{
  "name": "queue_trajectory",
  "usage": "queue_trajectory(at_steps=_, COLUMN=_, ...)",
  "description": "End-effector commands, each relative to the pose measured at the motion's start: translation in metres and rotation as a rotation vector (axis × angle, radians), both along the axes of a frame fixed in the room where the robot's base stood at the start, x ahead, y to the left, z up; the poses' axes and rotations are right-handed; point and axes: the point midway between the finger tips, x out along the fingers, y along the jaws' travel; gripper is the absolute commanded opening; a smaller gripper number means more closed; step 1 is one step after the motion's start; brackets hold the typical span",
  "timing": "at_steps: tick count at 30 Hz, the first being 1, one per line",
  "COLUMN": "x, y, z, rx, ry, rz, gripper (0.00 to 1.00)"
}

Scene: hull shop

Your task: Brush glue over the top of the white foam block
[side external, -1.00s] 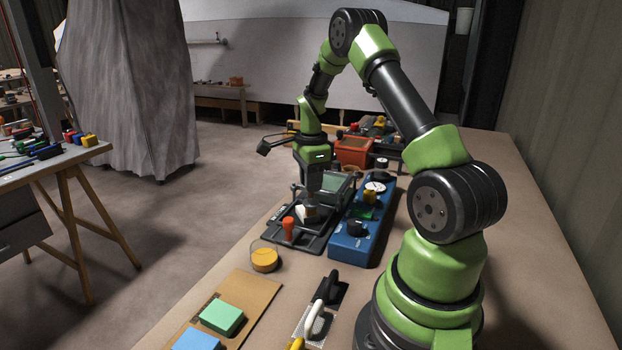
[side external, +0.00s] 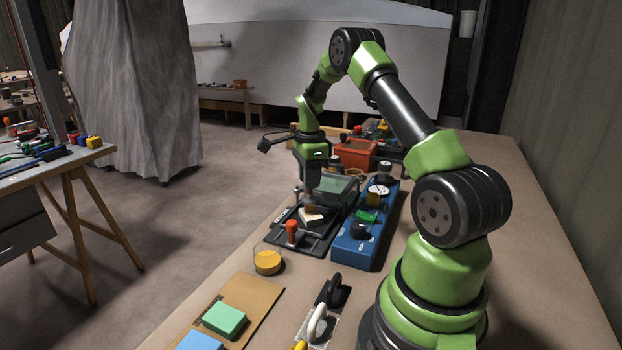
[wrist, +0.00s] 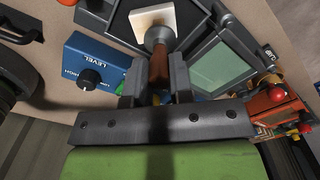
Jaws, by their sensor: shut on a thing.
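The white foam block (side external: 313,218) sits on the dark tray (side external: 322,242); its top looks pale cream. It also shows at the top of the wrist view (wrist: 146,19). My gripper (wrist: 157,88) is shut on the brown handle of a brush (wrist: 159,66), just above the block. The brush points down, and its head overlaps the block in the wrist view. In the side view, the brush head (side external: 310,208) is at the block's top; I cannot tell whether it touches. My gripper (side external: 310,186) partly hides the handle there.
A blue box with dials (side external: 350,247) stands close on the right. A greenish panel (wrist: 222,68) lies beside the block. An orange-red handle (side external: 291,230) and a yellow round container (side external: 267,262) are nearer the front. A red-orange box (side external: 355,153) stands behind.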

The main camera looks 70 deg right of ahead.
Motion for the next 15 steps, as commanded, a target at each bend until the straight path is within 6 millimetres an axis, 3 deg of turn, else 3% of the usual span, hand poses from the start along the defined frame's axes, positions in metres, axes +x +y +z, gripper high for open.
queue_trajectory(at_steps=15, x=0.0090, y=-0.0092, z=-0.0009, rx=0.001, ry=0.001, rz=0.000, gripper=0.00)
